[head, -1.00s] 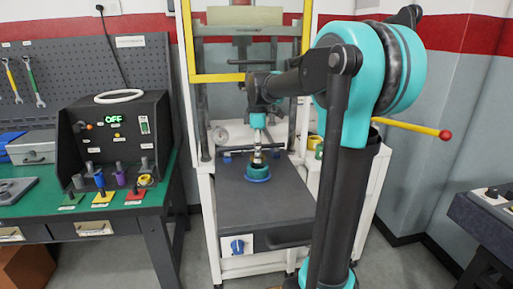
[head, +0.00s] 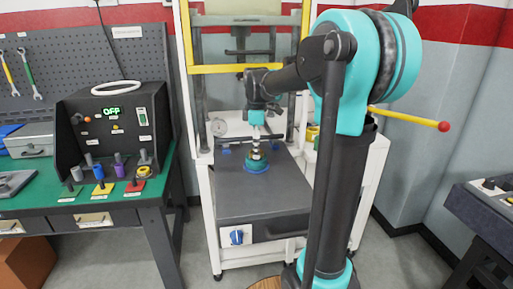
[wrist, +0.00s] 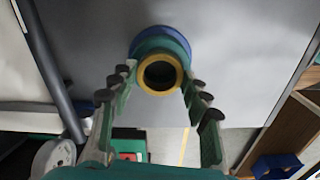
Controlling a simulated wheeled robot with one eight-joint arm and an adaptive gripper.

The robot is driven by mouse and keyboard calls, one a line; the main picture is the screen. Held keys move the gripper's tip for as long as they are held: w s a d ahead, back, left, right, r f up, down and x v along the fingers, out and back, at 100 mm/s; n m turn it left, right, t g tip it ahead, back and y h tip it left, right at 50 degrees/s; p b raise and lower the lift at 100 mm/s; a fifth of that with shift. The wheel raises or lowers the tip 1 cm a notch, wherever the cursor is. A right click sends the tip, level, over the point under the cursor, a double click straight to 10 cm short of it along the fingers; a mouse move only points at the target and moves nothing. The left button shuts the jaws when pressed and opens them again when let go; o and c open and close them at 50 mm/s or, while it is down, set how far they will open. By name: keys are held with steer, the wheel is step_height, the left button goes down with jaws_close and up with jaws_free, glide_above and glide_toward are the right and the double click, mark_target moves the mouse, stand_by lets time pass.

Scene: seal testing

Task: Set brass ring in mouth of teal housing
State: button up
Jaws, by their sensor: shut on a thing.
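The brass ring (wrist: 141,74) shows in the wrist view between the two fingers of my gripper (wrist: 158,76), which is shut on it. The teal housing (wrist: 160,43) is just behind the ring there, with a blue base around it. The ring covers part of the housing's mouth, and I cannot tell whether it touches the housing or hangs above it. In the head view the teal housing (head: 258,158) stands upright on the grey press table, with my gripper (head: 257,148) right over it. The ring is too small to make out clearly there.
The grey table (head: 255,205) is clear around the housing. Press posts and a yellow frame (head: 245,68) stand behind it. A green bench (head: 120,215) with a black control box (head: 110,135) is at the left.

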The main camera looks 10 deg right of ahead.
steer(key=shift+f, duration=0.3)
stand_by(0.6)
steer(key=shift+s+f, duration=0.1)
steer(key=shift+c, duration=1.3)
steer(key=o, duration=1.2)
steer(key=o, duration=0.6)
steer(key=shift+r, duration=3.6)
